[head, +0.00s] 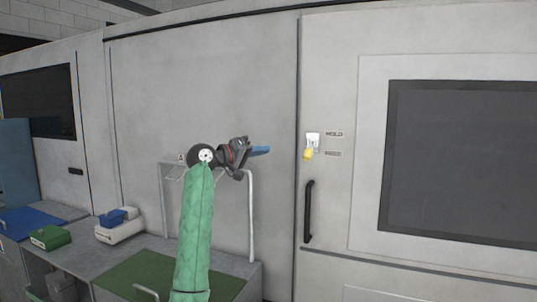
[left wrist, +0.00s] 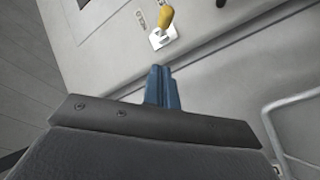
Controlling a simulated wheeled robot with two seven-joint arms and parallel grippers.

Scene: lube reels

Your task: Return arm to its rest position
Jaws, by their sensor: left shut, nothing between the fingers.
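My left arm, in a green quilted sleeve (head: 194,235), rises from the bottom of the head view. Its left gripper (head: 262,150) has blue fingers that point right, toward a yellow-handled switch (head: 308,153) on the grey machine wall. A gap of bare wall lies between the fingertips and the switch. In the left wrist view the blue fingers (left wrist: 160,88) are together and empty. The yellow handle (left wrist: 167,17) on its white plate shows beyond them, apart from the fingers. My right gripper is not in view.
A black door handle (head: 308,212) is below the switch, and a dark window (head: 460,165) is at right. A white rail frame (head: 251,215) stands behind my arm. A bench at lower left carries a green box (head: 50,237) and a white bin (head: 120,231).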

